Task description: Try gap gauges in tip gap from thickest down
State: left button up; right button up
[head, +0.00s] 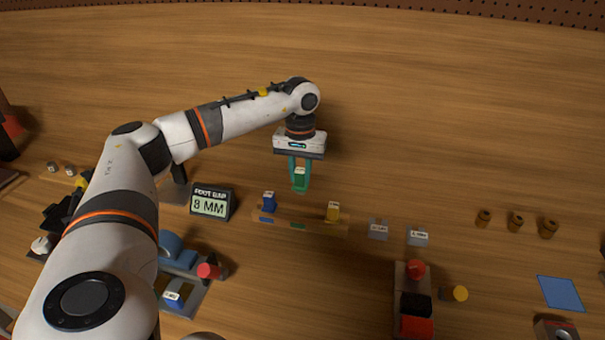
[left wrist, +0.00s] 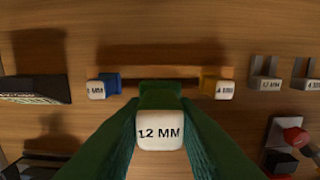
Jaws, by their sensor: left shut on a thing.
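My left gripper (head: 300,186) is shut on a green gauge (head: 299,175), held above the table behind the wooden gauge rack (head: 318,227). In the left wrist view the green gauge's white top (left wrist: 160,131) reads what looks like 1.2 or 12 MM. A blue gauge (head: 269,201) stands at the rack's left end and a yellow gauge (head: 333,211) at its right; the rack's middle place is empty. A blue curved part (head: 172,247) on a grey base sits at lower left, partly behind my left arm. I cannot make out a tip gap. My right gripper is out of view.
A display (head: 211,203) reads 8 MM. Two grey labelled holders (head: 377,229) (head: 417,236) stand right of the rack. A block with red and black parts (head: 414,305) is at the front. The table's back is clear.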

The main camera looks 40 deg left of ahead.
aim_at(301, 194)
pick_arm(q)
jog(key=shift+d, duration=0.1)
dwell(0.3)
jog(key=shift+f+b, duration=1.85)
jog(key=shift+f, duration=1.35)
jog(key=shift+f+b, duration=0.75)
jog(key=shift+f, duration=0.65)
jog(key=o, duration=1.1)
jog(key=shift+c, duration=0.2)
